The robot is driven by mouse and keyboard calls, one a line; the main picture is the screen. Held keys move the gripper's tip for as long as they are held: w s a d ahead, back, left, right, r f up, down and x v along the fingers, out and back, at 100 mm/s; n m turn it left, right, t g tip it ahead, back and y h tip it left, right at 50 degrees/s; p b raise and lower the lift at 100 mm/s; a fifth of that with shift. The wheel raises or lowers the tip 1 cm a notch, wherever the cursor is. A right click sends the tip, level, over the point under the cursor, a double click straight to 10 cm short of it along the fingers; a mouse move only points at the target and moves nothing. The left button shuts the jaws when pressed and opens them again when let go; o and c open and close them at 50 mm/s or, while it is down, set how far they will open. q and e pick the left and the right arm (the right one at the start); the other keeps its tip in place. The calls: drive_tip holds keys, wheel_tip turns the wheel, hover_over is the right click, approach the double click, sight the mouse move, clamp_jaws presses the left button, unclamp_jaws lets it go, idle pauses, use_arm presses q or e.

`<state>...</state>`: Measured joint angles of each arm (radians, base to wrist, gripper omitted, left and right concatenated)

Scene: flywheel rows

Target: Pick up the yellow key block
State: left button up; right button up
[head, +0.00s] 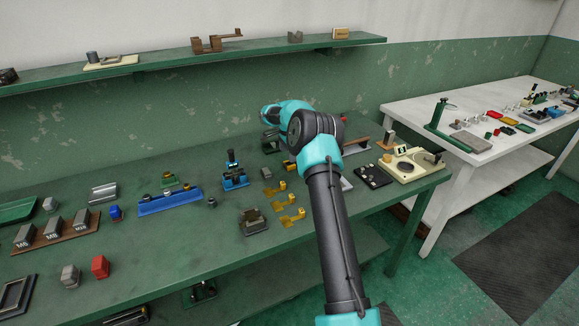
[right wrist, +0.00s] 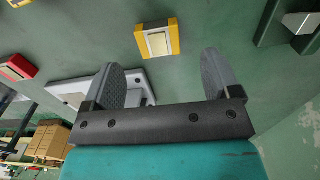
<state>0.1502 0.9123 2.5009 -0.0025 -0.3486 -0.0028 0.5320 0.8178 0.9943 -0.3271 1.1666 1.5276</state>
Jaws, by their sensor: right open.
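In the right wrist view a yellow block (right wrist: 157,39) with a pale, raised middle sits on the green surface, just beyond the fingertips and roughly centred between them. I take it for the yellow key block. My right gripper (right wrist: 162,62) is open with nothing between its fingers, apart from the block. In the head view my right arm reaches over the bench, and its elbow and forearm hide the gripper and the spot below it. Several small yellow pieces (head: 291,215) lie on the bench left of the arm. My left gripper is not in view.
In the right wrist view a red-framed block (right wrist: 17,68) lies to the left and a grey plate (right wrist: 75,88) lies partly behind the left finger. A dark green fixture (right wrist: 288,25) stands at the right. A blue tray (head: 170,201) lies on the bench.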

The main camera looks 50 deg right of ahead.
sight(289, 165)
drive_tip(key=shift+s+d+f, duration=0.1)
drive_tip(key=shift+s+f, duration=0.05)
drive_tip(key=shift+f, duration=2.45)
drive_tip(key=c, duration=1.2)
